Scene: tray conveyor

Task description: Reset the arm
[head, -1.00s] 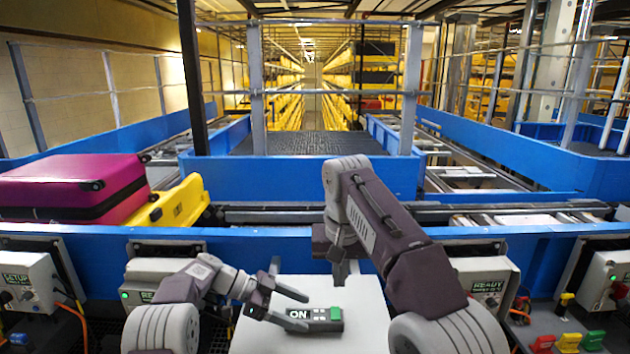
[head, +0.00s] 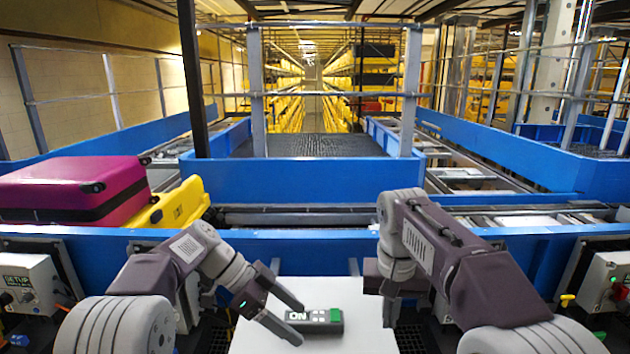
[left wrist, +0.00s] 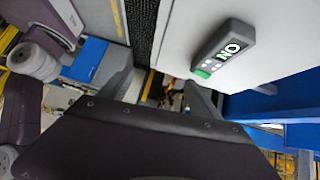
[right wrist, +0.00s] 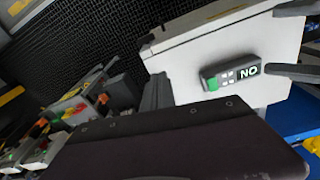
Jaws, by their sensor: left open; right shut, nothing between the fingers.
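My left gripper (head: 284,311) is open and empty, its fingers beside the left end of a grey remote-like device (head: 316,321). The device lies on a white table top (head: 330,345) and has a lit ON label and a green button. It also shows in the left wrist view (left wrist: 224,50) and the right wrist view (right wrist: 231,74). My right gripper (head: 392,314) is shut and empty, pointing down at the right edge of the white top, apart from the device.
A magenta suitcase (head: 65,183) sits in a yellow tray (head: 181,204) on the conveyor at left. The blue conveyor wall (head: 300,247) runs behind the white top. Control boxes stand at left (head: 24,286) and right (head: 610,285).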

